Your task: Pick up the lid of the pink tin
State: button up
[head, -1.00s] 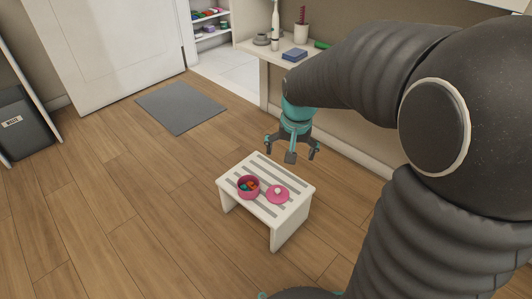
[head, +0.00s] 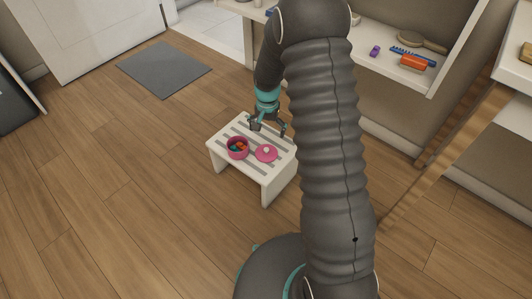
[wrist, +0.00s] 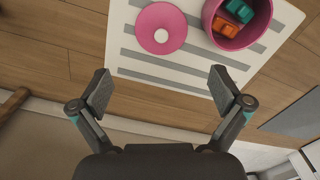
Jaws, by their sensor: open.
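The pink lid (head: 266,153) with a pale round knob lies flat on the white slatted stool (head: 214,158), to the right of the pink tin (head: 237,154). The tin is open and holds small coloured pieces. In the wrist view the lid (wrist: 161,28) is at the top centre, with the tin (wrist: 262,32) to its right. My gripper (head: 268,131) is above the back part of the stool, behind the lid in the head view. In the wrist view its two fingers (wrist: 160,92) are spread wide with nothing between them, apart from the lid.
A grey mat (head: 164,69) lies on the wooden floor behind the stool. A shelf at the upper right holds an orange brush (head: 413,63), a blue comb (head: 413,55) and a small purple item (head: 375,51). The floor left of the stool is clear.

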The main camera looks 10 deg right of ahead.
aim_at(267, 150)
notch_tip(267, 150, down, 11)
jog(key=shift+a+r+b, duration=0.15)
jog(key=shift+b, duration=0.15)
jog(key=shift+c, duration=0.2)
jog(key=shift+s, duration=0.1)
jog(key=c, duration=1.5)
jog(key=shift+c, duration=0.9)
jog(key=shift+s, duration=0.1)
